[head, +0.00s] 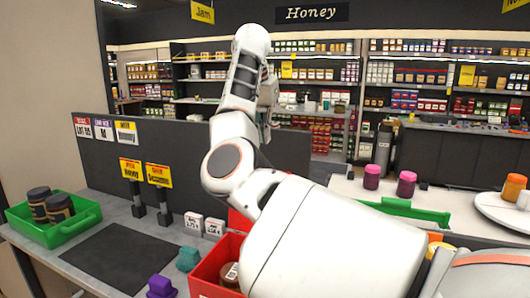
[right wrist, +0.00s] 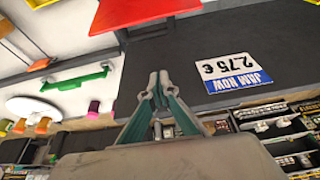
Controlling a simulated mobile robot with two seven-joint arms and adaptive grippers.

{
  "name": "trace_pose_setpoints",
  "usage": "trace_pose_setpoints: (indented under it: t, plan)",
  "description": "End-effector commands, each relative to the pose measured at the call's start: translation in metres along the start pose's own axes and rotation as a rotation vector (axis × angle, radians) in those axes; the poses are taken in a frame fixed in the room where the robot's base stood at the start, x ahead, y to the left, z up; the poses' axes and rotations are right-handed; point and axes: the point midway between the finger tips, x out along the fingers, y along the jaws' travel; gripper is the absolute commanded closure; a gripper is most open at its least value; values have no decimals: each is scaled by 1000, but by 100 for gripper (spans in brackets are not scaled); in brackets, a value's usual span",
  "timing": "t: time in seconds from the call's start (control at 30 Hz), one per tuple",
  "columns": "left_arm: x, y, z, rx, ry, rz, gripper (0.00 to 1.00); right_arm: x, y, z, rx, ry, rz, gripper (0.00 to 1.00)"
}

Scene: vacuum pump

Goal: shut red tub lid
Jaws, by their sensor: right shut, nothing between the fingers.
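The red tub (head: 207,277) stands on the counter at the lower middle of the head view, with a brown-lidded jar (head: 230,274) inside. A red panel (head: 239,221), apparently its raised lid, shows behind the tub; my right arm hides much of both. In the right wrist view a red panel (right wrist: 140,12) lies at the top edge, beyond the fingertips and apart from them. My right gripper (right wrist: 157,80) is shut and empty. In the head view it (head: 266,125) is partly hidden by its own arm, high above the counter. My left gripper is out of view.
A green tray (head: 88,213) with dark jars stands left, beside a dark mat (head: 118,258). Purple (head: 161,287) and teal (head: 188,258) objects sit near the tub. A grey partition (head: 180,145) with price signs stands behind. Pink jars (head: 371,177) are on the right counter.

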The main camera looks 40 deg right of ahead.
Motion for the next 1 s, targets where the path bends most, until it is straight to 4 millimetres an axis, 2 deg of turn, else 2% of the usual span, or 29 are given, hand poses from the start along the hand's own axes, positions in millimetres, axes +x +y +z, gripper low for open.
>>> trace_pose_setpoints:
  t: [0.27,0.53,0.8,1.0]
  plan:
    - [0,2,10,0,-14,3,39,46,1,0,-2,-1,6,100]
    - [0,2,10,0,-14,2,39,99,2,0,-2,0,7,100]
    - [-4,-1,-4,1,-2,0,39,85,0,29,-2,2,2,100]
    - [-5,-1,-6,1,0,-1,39,84,2,37,-3,2,4,100]
